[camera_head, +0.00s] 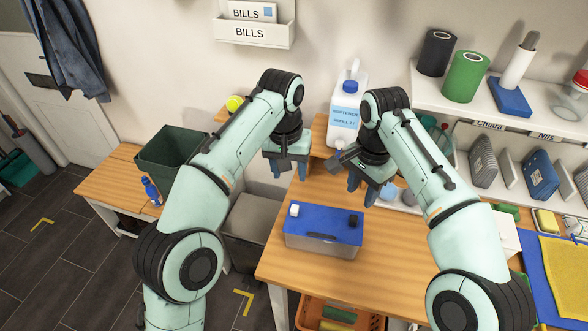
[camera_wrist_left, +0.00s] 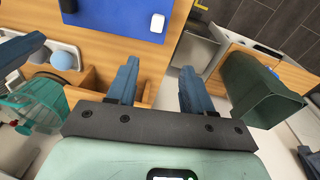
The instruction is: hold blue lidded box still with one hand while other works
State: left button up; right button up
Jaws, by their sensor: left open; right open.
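The blue lidded box (camera_head: 323,232) stands on the wooden worktop, with a blue lid and grey translucent sides. Its lid is on, with a white piece at the left end and a dark piece at the right end. The blue lid also shows at the top of the left wrist view (camera_wrist_left: 115,15). My left gripper (camera_head: 288,171) is open and empty, above and behind the box's left end. Its two fingers also show in the left wrist view (camera_wrist_left: 158,85). My right gripper (camera_head: 362,191) is open and empty, above and behind the box's right end. Neither touches the box.
A white softener jug (camera_head: 345,112) stands behind the grippers. A dark green bin (camera_head: 172,152) and a small blue bottle (camera_head: 151,190) are at the left. A shelf (camera_head: 480,112) holds rolls at the right. Worktop in front of the box (camera_head: 300,274) is clear.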

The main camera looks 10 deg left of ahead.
aim_at(294, 211)
pick_arm(q)
notch_tip(294, 211, up, 2)
jog(key=s+d+r, duration=0.1)
jog(key=s, duration=0.2)
jog(key=shift+g+y, duration=0.3)
jog(key=f, duration=1.3)
jog(key=shift+w+d+f, duration=0.1)
jog(key=shift+d+f, duration=0.1)
jog(key=shift+f, duration=0.15)
grip_shut()
pick_arm(e)
jog(key=shift+o, duration=0.4)
